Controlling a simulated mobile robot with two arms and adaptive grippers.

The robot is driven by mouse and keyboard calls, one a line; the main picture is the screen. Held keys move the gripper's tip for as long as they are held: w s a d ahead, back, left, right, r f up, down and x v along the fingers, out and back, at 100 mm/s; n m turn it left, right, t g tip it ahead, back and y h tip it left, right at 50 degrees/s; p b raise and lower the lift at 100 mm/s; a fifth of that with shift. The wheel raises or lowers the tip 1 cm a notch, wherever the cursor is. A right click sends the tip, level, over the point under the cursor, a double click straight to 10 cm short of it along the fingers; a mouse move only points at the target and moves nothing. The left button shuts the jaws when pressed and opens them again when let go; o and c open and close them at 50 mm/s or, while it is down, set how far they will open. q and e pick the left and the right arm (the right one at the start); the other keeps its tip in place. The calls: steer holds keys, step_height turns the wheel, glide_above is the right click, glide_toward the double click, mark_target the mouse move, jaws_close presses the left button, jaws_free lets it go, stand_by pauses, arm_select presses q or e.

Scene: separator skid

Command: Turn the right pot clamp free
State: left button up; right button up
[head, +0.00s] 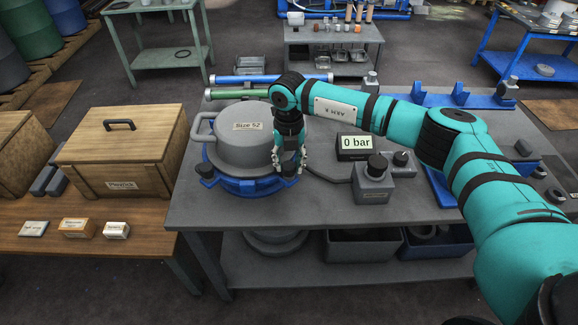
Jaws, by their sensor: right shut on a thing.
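The grey pot (240,150), labelled Size 52, sits in a blue ring (240,187) on the grey table. A dark clamp knob (206,170) shows at the ring's front left. My right gripper (288,168) reaches down at the pot's right side and is shut on the right pot clamp, which it mostly hides. I cannot tell how far the clamp is turned. My left gripper is not in view.
A display reading 0 bar (355,145) and a grey block with a black knob (374,182) stand right of the gripper. Blue and green tubes (240,93) lie behind the pot. A wooden crate (120,152) stands on the left bench.

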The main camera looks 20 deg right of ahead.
steer(key=n+b, duration=0.3)
steer(key=shift+f+n, duration=0.15)
steer(key=shift+n, duration=0.25)
steer(key=n+b, duration=0.3)
steer(key=n, duration=0.1)
steer(key=shift+a+n+b, duration=0.15)
steer(key=shift+n+b, duration=0.15)
steer(key=n+b, duration=0.2)
steer(key=n, duration=0.1)
steer(key=shift+r+n+b, duration=0.2)
steer(key=shift+n+b, duration=0.5)
steer(key=shift+n, duration=0.9)
steer(key=shift+s, duration=0.1)
steer(key=o, duration=1.1)
steer(key=shift+o, duration=0.2)
